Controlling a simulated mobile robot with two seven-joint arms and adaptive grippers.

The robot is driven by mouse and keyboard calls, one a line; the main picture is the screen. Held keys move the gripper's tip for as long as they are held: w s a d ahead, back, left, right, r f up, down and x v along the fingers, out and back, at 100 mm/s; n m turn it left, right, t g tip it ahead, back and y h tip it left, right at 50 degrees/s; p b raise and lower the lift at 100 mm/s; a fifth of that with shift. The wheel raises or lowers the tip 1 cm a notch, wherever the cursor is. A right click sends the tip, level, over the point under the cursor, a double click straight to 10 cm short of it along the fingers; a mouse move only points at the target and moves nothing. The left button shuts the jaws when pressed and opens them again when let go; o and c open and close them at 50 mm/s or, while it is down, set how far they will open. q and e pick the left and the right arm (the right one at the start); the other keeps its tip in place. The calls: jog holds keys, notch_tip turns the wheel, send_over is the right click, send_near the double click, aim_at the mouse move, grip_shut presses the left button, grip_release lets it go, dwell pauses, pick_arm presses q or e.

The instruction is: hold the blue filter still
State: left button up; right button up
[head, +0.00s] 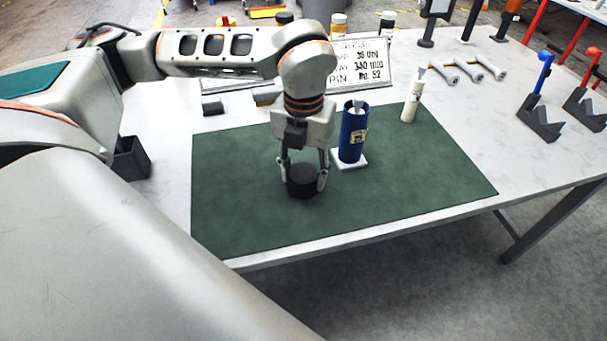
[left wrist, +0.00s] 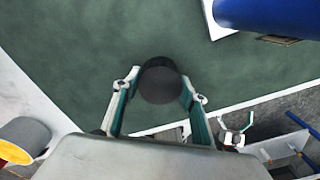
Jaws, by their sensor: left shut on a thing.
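The blue filter (head: 353,132) is a tall blue cylinder with a pale label. It stands upright on a white plate (head: 351,160) on the green mat. My left gripper (head: 306,184) points down to its left and does not hold it. The gripper is shut on a short black cylinder (head: 302,179) at the mat, which also shows between the fingers in the left wrist view (left wrist: 160,84). Part of the blue filter shows at the top right there (left wrist: 270,15). What seems to be my right gripper (left wrist: 235,124) shows small beyond the table edge, fingers apart.
A white bottle (head: 411,101) stands at the mat's back edge. A lettered sign (head: 362,64) stands behind the filter. Pale bolt-like parts (head: 458,72) and dark V-shaped stands (head: 540,120) are at the right. The mat's front and right (head: 430,175) are clear.

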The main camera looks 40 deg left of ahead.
aim_at(304, 172)
pick_arm(q)
notch_tip(304, 172, up, 20)
jog(key=p, duration=0.2)
jog(key=shift+f, duration=0.2)
